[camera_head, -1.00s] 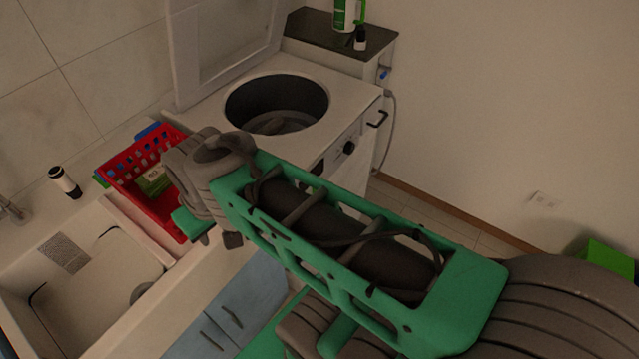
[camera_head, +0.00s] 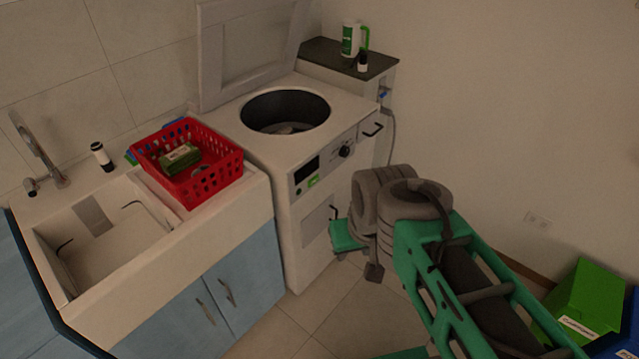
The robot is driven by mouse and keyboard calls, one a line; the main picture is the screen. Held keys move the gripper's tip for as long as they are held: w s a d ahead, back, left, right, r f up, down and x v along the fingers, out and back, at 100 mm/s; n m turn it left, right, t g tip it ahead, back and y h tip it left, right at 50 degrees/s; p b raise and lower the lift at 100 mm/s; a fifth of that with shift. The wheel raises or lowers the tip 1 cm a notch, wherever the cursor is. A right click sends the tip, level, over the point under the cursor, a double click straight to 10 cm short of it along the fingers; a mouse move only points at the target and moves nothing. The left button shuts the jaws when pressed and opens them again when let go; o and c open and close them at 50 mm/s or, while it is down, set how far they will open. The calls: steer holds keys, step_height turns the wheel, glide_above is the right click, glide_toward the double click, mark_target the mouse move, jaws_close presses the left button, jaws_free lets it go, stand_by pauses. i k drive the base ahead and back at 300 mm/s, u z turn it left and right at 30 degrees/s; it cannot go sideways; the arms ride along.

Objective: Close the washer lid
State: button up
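The washer (camera_head: 308,190) is a white top-loader in the middle of the view. Its lid (camera_head: 252,50) stands raised, nearly upright, at the back against the wall, and the round dark drum opening (camera_head: 285,112) is uncovered. Something grey lies inside the drum. My green and grey arm reaches in from the lower right. My gripper (camera_head: 358,254) is at the arm's far end, in front of the washer's front panel and below its top, well apart from the lid. It is mostly hidden by the wrist, and its fingers cannot be made out.
A red basket (camera_head: 212,182) with a green box stands left of the washer, beside a sink (camera_head: 110,245) with a faucet. A dark-topped side shelf (camera_head: 335,55) holds a white-green bottle and a small dark bottle. Floor shows before the washer.

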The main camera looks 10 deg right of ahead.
mark_target(212, 15)
steer(key=z, duration=0.55)
steer(key=i, duration=1.25)
steer(key=u, duration=3.65)
steer(key=k, duration=1.15)
steer(key=z, duration=1.35)
steer(key=i, duration=1)
